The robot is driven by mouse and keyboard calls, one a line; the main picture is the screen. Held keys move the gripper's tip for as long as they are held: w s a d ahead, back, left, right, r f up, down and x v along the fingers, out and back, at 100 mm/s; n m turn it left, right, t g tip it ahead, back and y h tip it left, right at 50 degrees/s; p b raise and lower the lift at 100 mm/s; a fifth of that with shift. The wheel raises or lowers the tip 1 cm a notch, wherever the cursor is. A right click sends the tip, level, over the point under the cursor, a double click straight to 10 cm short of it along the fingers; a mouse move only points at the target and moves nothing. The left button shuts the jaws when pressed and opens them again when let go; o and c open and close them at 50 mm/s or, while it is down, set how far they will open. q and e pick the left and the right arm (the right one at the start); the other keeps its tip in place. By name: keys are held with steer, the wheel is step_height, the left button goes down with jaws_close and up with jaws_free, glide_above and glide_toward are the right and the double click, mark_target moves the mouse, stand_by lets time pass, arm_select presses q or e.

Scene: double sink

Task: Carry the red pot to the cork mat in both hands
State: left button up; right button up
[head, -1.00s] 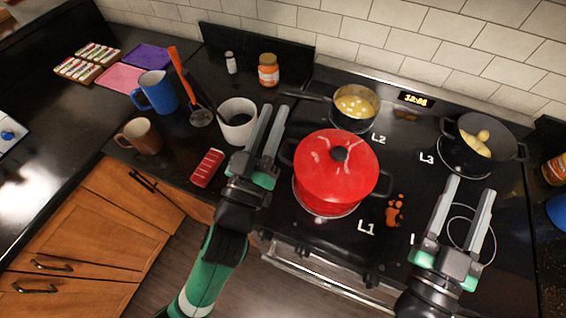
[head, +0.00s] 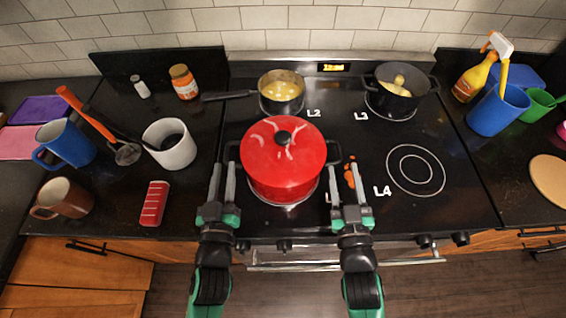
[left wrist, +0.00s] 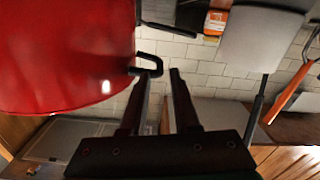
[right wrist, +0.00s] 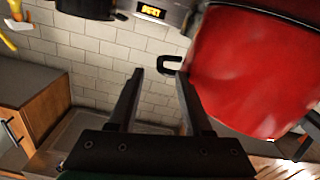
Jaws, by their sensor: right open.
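The red pot (head: 283,165) stands lidded on the stove's front left burner, with a dark handle on each side. The round cork mat (head: 552,168) lies on the counter at the far right, cut by the picture edge. My left gripper (head: 222,168) is open at the pot's left side; in the left wrist view the dark handle (left wrist: 150,58) lies at its fingertips. My right gripper (head: 347,170) is open at the pot's right side; in the right wrist view the other handle (right wrist: 168,63) lies between its fingertips. Neither gripper is closed on a handle.
A saucepan (head: 281,92) and a black pot (head: 398,88) stand on the rear burners. The front right burner (head: 415,170) is empty. A blue cup (head: 499,110) and a spray bottle (head: 480,70) stand behind the mat. A white mug (head: 169,145) and red item (head: 154,203) are left.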

mark_target(226, 150)
arm_select(q)
steer(key=w, duration=0.6)
steer(key=shift+w+a, duration=0.1)
steer(key=shift+a, duration=0.05)
arm_select(e)
steer(key=w, duration=0.6)
steer(key=shift+w+a, duration=0.1)
arm_select(q)
jaws_close()
arm_select(e)
steer(key=c, duration=0.5)
jaws_close()
